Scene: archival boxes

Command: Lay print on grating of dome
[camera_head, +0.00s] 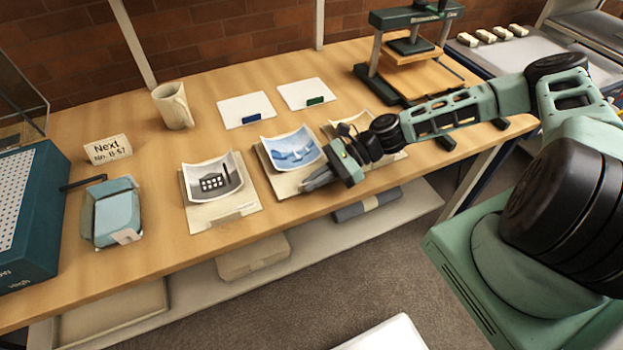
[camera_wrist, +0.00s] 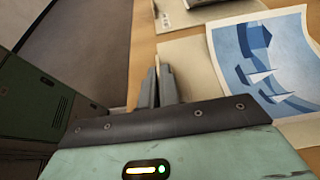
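A print with blue sailboats (camera_head: 292,148) lies curled on a pale board (camera_head: 288,186); this print also fills the right of the wrist view (camera_wrist: 265,62). A grey print with a dark building (camera_head: 213,178) lies curled on another board to its left. A third print (camera_head: 345,128) is partly hidden by my arm. My gripper (camera_head: 318,180) is at the front right corner of the sailboat print's board. Its grey fingers (camera_wrist: 158,85) look close together, beside the print, with no print between them. A teal unit (camera_head: 38,205) with a white perforated top (camera_head: 14,205) stands far left.
A clear-panelled case (camera_head: 18,100) is behind the teal unit. A blue-grey packet (camera_head: 113,213), a "Next No. B-67" card (camera_head: 107,149) and a mug (camera_head: 173,105) are on the left. Two white cards (camera_head: 245,108) lie behind the prints. A press (camera_head: 410,55) stands back right.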

